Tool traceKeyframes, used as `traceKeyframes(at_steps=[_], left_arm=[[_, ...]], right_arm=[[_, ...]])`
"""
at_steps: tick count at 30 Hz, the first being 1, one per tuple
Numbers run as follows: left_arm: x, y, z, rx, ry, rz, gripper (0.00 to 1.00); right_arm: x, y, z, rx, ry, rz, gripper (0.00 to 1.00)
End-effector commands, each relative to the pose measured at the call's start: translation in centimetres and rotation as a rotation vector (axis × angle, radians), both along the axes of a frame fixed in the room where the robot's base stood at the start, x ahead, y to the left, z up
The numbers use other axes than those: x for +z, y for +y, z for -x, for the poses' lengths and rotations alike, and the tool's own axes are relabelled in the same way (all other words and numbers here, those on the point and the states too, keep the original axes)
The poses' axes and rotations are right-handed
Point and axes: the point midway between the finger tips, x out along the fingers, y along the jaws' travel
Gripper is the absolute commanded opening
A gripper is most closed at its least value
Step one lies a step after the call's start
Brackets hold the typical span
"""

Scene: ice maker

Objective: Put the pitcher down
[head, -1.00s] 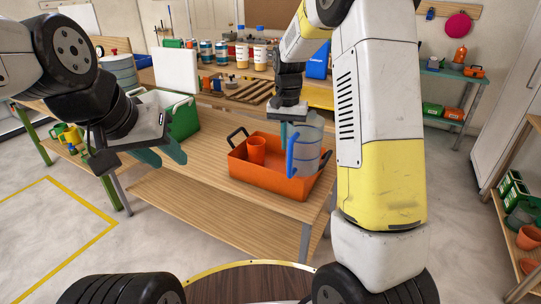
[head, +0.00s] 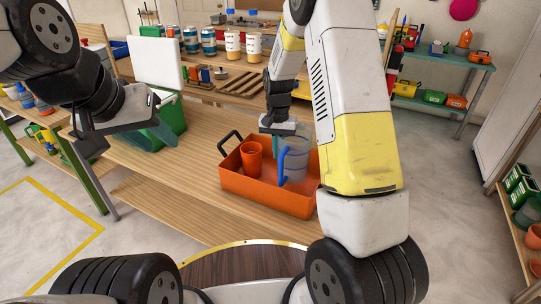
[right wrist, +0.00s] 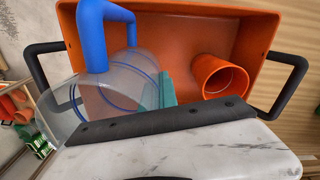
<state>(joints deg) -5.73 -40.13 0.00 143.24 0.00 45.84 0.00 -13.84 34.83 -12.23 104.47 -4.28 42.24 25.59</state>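The clear pitcher (head: 297,160) with a blue handle (head: 282,167) is inside the orange crate (head: 262,194), at its right end. It looks upright; whether its base touches the crate floor is hidden. In the right wrist view the pitcher (right wrist: 88,108) and its blue handle (right wrist: 92,38) are at the left. My left gripper (head: 152,139) is open and empty, left of the crate, above the table.
An orange cup (head: 252,158) stands in the crate left of the pitcher; it also shows in the right wrist view (right wrist: 222,78). The crate has black handles (head: 231,139). A green bin (head: 172,114) stands behind my left gripper. The wooden table (head: 180,168) is clear left of the crate.

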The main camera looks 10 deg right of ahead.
Motion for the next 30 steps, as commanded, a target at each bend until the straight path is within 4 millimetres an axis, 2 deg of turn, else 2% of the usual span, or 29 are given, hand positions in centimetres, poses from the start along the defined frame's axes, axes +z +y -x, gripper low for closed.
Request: traceKeyframes(at_steps=[3,8,15,26,30], left_arm=[[0.0,0.0,0.0,0.0,0.0,0.0,0.36],[0.0,0.0,0.0,0.0,0.0,0.0,0.36],[0.0,0.0,0.0,0.0,0.0,0.0,0.36],[0.0,0.0,0.0,0.0,0.0,0.0,0.36],[0.0,0.0,0.0,0.0,0.0,0.0,0.36]], right_arm=[[-1.8,0.0,0.0,0.001,0.002,0.0,0.0],[-2.9,0.0,0.0,0.001,0.001,0.0,0.0],[-5.9,0.0,0.0,0.001,0.001,0.001,0.0],[-6.4,0.0,0.0,0.001,0.0,0.0,0.0],[-6.4,0.0,0.0,0.001,0.0,0.0,0.24]])
